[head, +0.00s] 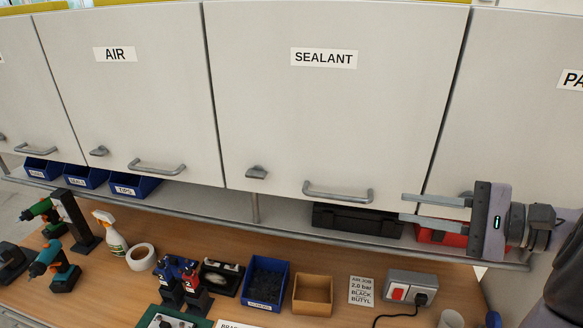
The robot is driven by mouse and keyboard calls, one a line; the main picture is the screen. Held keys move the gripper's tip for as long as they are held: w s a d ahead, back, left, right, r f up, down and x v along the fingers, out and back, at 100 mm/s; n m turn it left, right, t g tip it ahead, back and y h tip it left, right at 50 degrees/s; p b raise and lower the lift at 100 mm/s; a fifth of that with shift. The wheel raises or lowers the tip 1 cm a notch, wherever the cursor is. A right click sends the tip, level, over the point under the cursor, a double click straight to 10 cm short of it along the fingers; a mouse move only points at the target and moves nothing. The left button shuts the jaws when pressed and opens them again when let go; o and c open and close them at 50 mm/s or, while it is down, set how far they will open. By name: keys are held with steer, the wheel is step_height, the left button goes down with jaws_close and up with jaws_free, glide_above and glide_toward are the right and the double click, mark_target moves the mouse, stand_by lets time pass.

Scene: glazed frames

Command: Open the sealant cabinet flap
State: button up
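The sealant cabinet flap (335,110) is a pale grey door marked SEALANT, and it is closed. Its bar handle (338,193) runs along the lower edge, right of centre. A small grey latch or knob (257,172) sits at its lower left. My gripper (405,207) comes in from the right with two long fingers pointing left, one above the other. The fingers are spread apart with nothing visible between them. Their tips are a little right of the handle and appear apart from it; the depth gap is hard to tell.
A closed AIR flap (130,100) adjoins on the left, another flap (520,110) on the right. A shelf rail (255,208) runs below, with a black case (357,220) and a red case (445,235). The wooden bench (335,262) holds tools, bins and a power socket (410,287).

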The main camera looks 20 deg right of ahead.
mark_target(337, 198)
steer(key=p+x, duration=0.1)
steer(key=x, duration=1.5)
steer(key=shift+w+a+f, duration=0.1)
steer(key=shift+f, duration=0.15)
jaws_close()
stand_by(0.6)
